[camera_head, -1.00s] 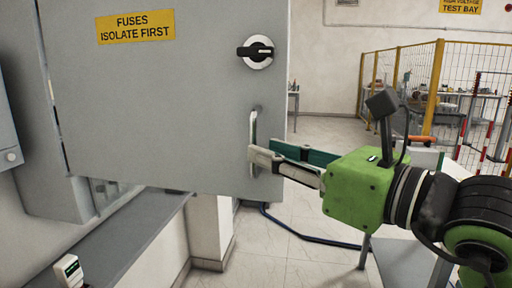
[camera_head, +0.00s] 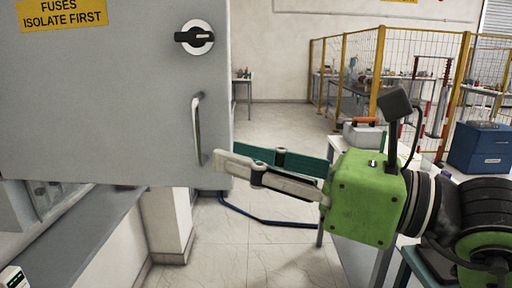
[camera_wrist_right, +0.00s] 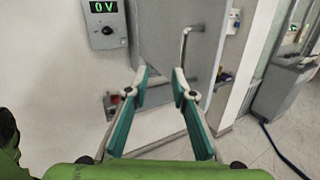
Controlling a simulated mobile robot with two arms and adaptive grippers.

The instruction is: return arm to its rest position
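My right gripper (camera_head: 228,160) reaches in from the right in the head view, with a green body and pale fingers with teal pads. In the right wrist view (camera_wrist_right: 160,82) its two fingers stand apart with nothing between them, so it is open and empty. It is just right of and below the handle (camera_head: 197,130) on the grey cabinet door (camera_head: 110,125), and appears clear of it. The handle also shows beyond the fingertips in the right wrist view (camera_wrist_right: 184,42). My left gripper is not in view.
The door carries a rotary switch (camera_head: 195,37) and a yellow sign (camera_head: 62,13). A white table with a grey toolbox (camera_head: 364,133) and a blue box (camera_head: 481,148) stands behind my right arm. A yellow-framed fence (camera_head: 376,75) is farther back. Tiled floor (camera_head: 270,135) lies open between.

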